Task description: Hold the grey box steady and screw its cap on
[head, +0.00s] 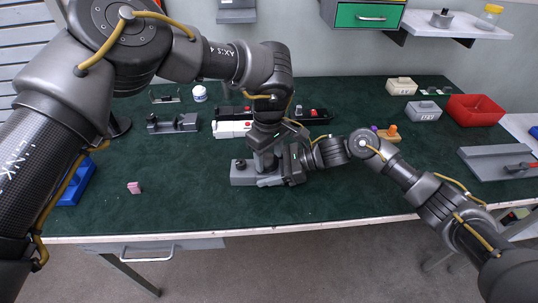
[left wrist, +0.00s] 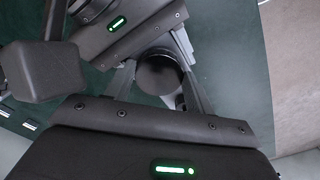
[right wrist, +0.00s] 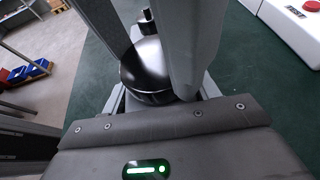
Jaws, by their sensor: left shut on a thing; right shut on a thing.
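The grey box (head: 242,178) lies on the green table near the middle, with a dark knob on its left end. My left gripper (head: 265,160) reaches down from above and is shut on the dark round cap (left wrist: 160,76), held over the box's right part. The cap also shows between the left fingers in the right wrist view (right wrist: 148,75). My right gripper (head: 273,178) comes in low from the right and is shut on the grey box. The cap is hidden in the head view, and I cannot tell whether it touches the box.
Behind the box lie a white case (head: 232,129) and a dark case with red parts (head: 314,114). A grey fixture (head: 174,123) stands back left and a pink block (head: 134,188) front left. A red bin (head: 475,110) is far right.

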